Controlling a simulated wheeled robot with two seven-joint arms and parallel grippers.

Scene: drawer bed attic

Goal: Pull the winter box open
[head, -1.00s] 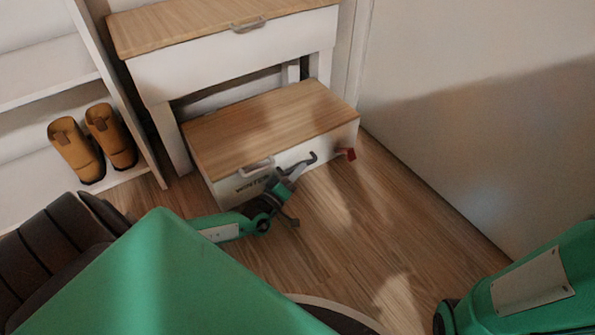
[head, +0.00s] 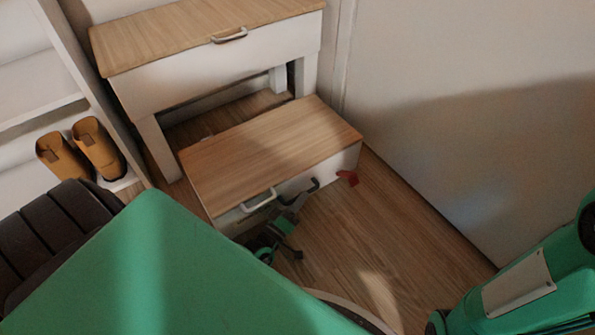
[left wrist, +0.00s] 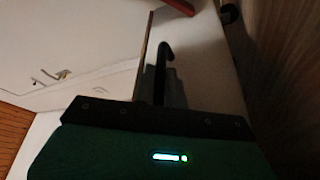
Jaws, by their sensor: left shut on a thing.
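The winter box (head: 265,150) is a low white box with a wooden lid. It stands on the floor, out in front of a taller white bench. The fingertips are too small and dark to see clearly. My right gripper is out of view; only part of my right arm shows at the lower right.
The white bench (head: 205,75) with a wooden top stands behind the box. A pale wall panel (head: 450,110) rises at the right. Brown shoes (head: 97,146) sit on the left shelf. Floor (head: 365,235) in front is clear.

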